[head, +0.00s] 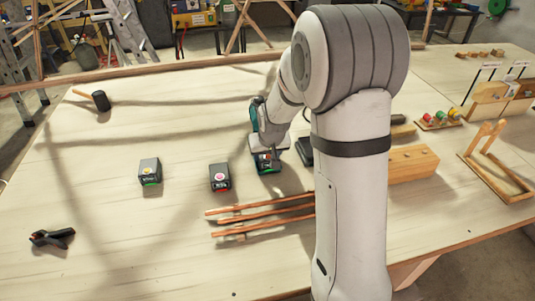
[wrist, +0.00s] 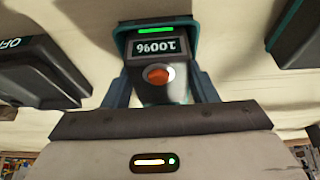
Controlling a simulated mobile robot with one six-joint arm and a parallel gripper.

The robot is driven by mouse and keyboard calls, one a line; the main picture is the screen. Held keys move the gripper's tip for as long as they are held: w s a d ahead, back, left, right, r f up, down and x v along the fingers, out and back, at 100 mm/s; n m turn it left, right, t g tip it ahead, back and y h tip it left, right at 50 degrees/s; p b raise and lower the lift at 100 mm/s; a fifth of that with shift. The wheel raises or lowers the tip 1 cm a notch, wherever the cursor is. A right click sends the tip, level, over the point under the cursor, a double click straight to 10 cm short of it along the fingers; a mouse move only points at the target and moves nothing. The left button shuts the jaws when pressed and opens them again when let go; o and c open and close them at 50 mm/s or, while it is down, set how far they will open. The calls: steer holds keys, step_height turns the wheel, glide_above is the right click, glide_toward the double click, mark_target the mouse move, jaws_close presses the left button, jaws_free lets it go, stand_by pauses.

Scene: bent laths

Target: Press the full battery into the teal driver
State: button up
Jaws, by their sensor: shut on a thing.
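My gripper (head: 268,150) points down over the table and is shut on a dark battery with teal trim (head: 267,164). In the wrist view this battery (wrist: 155,72) sits between my two fingers. Its display reads 100%, upside down, with a lit green bar and an orange dot. I cannot tell whether it touches the table. A teal and black shape, apparently the teal driver (head: 254,115), shows just behind my wrist, largely hidden by my arm. Its battery opening is not visible.
Two more dark batteries stand to the left, one with a pink dot (head: 219,177), one with a yellow dot (head: 149,172). A black device marked OFF (wrist: 35,75) is close beside the held battery. A black clamp (head: 52,238) lies front left.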

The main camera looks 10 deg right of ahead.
steer(key=o, duration=1.3)
steer(key=shift+r, duration=0.1)
steer(key=shift+r+p, duration=2)
steer(key=shift+r, duration=1.45)
